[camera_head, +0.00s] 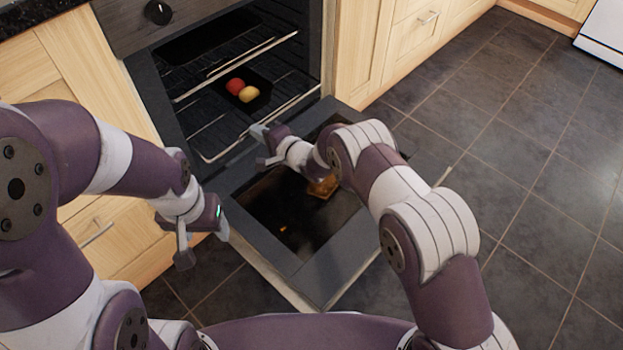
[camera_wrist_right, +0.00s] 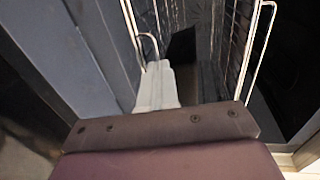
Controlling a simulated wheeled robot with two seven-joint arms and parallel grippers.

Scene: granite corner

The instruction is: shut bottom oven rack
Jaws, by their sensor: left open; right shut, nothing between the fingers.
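The oven (camera_head: 225,75) is open, with its door (camera_head: 315,265) folded down flat. The bottom oven rack (camera_head: 205,135) is a wire rack whose front rail sits near the oven mouth, partly pulled out. A dark tray (camera_head: 262,100) holding a red and a yellow fruit appears to rest on it. My right gripper (camera_head: 261,145) is shut and empty, above the door close to the rack's front rail; I cannot tell whether it touches. In the right wrist view, its pale fingers (camera_wrist_right: 158,88) are together beside the rack's wires (camera_wrist_right: 248,60). My left gripper (camera_head: 203,244) is open and empty, left of the door.
An upper rack (camera_head: 235,67) is inside the oven. Wooden cabinets (camera_head: 95,70) flank the oven on both sides. A brown thing (camera_head: 322,187) shows on the door glass, perhaps a reflection. The tiled floor (camera_head: 520,150) to the right is clear.

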